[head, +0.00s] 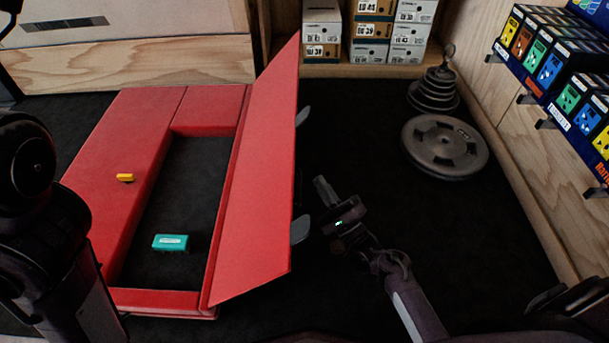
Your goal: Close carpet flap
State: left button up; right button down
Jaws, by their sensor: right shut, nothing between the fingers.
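A red carpet mat (115,150) lies on the dark floor with a long rectangular opening in it. Its red flap (258,190) stands open, raised along the right side of the opening and leaning to the right. Two grey tabs stick out from the flap's far side, an upper tab (303,115) and a lower tab (300,230). My right gripper (324,190) is shut and empty, to the right of the flap near the lower tab; I cannot tell whether they touch. My left arm comes in at the left edge, but its gripper does not show.
A teal box (171,242) lies in the opening. A small yellow block (125,177) sits on the mat's left part. A weight plate (445,147) and a stack of discs (433,92) stand at right. Boxes (370,30) line the back; dark floor is free right of my right arm.

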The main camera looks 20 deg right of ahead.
aim_at(295, 157)
jog(key=w+a+r+b, duration=0.1)
jog(key=w+a+r, duration=0.1)
jog(key=a+r, duration=0.1)
jog(key=shift+w+a+b, duration=0.1)
jog(key=shift+w+b, duration=0.25)
jog(key=shift+w, duration=0.05)
jog(key=shift+w+a+r, duration=0.1)
jog(key=shift+a+r, duration=0.2)
jog(key=shift+r, duration=0.1)
